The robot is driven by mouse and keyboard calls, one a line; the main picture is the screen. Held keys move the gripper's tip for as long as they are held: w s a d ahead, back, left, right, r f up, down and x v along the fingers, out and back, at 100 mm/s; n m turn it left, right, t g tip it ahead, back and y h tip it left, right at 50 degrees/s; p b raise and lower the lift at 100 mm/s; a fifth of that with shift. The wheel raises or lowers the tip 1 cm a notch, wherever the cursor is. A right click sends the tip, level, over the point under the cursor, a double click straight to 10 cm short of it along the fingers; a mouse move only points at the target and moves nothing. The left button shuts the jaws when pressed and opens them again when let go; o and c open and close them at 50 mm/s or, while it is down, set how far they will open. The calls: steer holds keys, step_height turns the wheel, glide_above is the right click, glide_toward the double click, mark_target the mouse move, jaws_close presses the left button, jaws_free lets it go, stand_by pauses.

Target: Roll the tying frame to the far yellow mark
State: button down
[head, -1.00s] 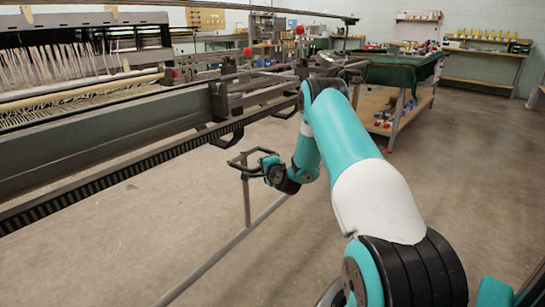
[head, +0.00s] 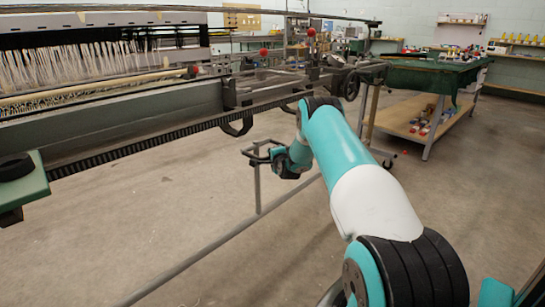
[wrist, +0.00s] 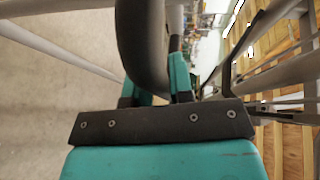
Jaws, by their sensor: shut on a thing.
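The tying frame shows as a long grey beam with a toothed rack (head: 150,146), with a lower tube (head: 205,252) and an upright post (head: 257,188) near the floor. A dark loop handle (head: 258,150) tops the post. My gripper (head: 276,160) is at this handle, at the end of my outstretched teal arm. In the wrist view, my gripper's fingers (wrist: 155,92) are shut on a thick dark bar (wrist: 143,45), the handle. The fingertips are partly hidden behind it. I cannot make out a yellow floor mark in either view.
The loom (head: 90,60) with white threads stands behind the beam. A green-covered table (head: 440,72) with a lower shelf stands at the back right.

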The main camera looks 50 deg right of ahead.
steer(key=shift+w+a, duration=0.25)
steer(key=shift+a, duration=0.05)
steer(key=c, duration=1.1)
jaws_free()
steer(key=shift+o, duration=0.4)
steer(key=shift+s+d, duration=0.1)
steer(key=shift+d, duration=0.15)
steer(key=shift+s+a+r, duration=0.1)
steer(key=shift+s+r, duration=0.05)
steer(key=shift+s, duration=0.2)
steer(key=v, duration=1.6)
steer(key=shift+s+a, duration=0.2)
steer(key=shift+s, duration=0.1)
steer(key=shift+r, duration=0.1)
